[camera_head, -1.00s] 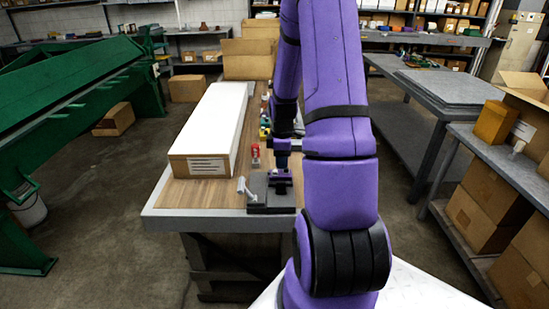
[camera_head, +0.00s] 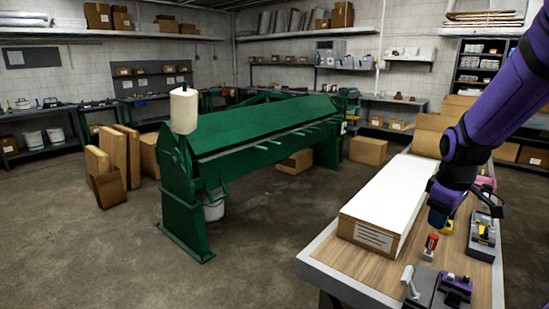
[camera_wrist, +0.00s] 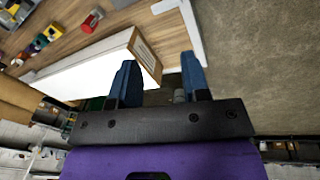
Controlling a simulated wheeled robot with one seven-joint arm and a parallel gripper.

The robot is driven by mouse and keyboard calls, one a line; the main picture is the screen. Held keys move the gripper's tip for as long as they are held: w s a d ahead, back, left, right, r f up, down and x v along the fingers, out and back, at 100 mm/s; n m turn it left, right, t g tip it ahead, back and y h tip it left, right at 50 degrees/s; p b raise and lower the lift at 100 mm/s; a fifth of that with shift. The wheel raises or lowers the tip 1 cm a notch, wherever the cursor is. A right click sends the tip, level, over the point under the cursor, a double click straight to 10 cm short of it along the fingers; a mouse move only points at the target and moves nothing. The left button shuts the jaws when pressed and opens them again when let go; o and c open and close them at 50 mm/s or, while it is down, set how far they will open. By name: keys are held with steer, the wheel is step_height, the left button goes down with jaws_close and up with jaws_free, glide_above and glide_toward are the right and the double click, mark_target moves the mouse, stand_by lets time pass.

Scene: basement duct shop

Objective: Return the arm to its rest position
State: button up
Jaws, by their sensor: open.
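My purple arm (camera_head: 500,95) comes in from the right edge of the head view. My gripper (camera_wrist: 160,80) shows in the wrist view with its two blue fingers spread apart and nothing between them. In the head view the gripper (camera_head: 440,212) hangs over the workbench, and its fingertips are hard to make out there. Below and beside it on the wooden workbench (camera_head: 340,268) are a long white-topped box (camera_head: 385,205) and a small red item (camera_head: 430,244). The wrist view also shows the box (camera_wrist: 85,75) and the red item (camera_wrist: 91,20).
Clamp-like tools (camera_head: 482,235) and a black and purple device (camera_head: 455,290) stand on the bench close to my arm. A green machine (camera_head: 260,135) stands left across open concrete floor (camera_head: 270,250). Cardboard boxes (camera_head: 367,150) stand behind the bench.

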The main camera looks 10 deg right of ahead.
steer(key=s+a+r+m+t+y, duration=0.1)
steer(key=s+a+r+m+t, duration=0.2)
steer(key=s+a+r, duration=1.1)
steer(key=s+a+m, duration=0.2)
steer(key=a, duration=0.1)
steer(key=shift+a+t, duration=0.3)
steer(key=shift+w+r, duration=0.1)
